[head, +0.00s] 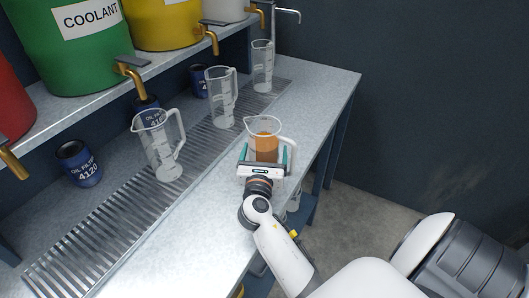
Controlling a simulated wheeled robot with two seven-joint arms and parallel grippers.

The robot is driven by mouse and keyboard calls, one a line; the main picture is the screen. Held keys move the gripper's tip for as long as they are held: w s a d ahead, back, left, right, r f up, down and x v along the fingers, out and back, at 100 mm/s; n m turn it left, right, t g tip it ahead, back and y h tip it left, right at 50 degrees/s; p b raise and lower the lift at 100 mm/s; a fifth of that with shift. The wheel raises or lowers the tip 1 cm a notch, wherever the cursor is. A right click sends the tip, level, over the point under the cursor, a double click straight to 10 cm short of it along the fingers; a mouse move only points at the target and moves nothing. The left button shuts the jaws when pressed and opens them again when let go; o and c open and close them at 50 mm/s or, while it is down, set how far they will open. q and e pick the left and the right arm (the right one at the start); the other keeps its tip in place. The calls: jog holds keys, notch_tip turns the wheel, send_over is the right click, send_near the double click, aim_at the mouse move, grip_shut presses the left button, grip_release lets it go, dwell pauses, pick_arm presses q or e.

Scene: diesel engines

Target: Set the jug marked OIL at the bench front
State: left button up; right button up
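A clear jug (265,143) holding amber liquid is near the front edge of the bench (213,190), off the drain grating. No OIL marking can be read on it. Its handle points right. My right gripper (265,158) reaches it from the front, with one teal finger on each side of the jug's body. Whether the fingers press on the jug is unclear. The gripper hides the jug's base, so I cannot tell whether it rests on the bench. My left gripper is not in view.
Three empty clear jugs (161,147) (221,98) (262,68) stand along the grating (110,222). Above them, a shelf holds a green COOLANT drum (70,55), a yellow drum (163,22) and others with brass taps. Blue oil filters (78,165) stand behind. The bench front left of my gripper is clear.

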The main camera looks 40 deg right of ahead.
jog(key=shift+r, duration=0.1)
jog(key=b+v, duration=0.1)
jog(key=v, duration=0.9)
jog(key=shift+s+a, duration=0.2)
jog(key=shift+a, duration=0.05)
jog(key=shift+s+a+r+b, duration=0.1)
jog(key=shift+s+a+b, duration=0.2)
jog(key=shift+s+a, duration=0.2)
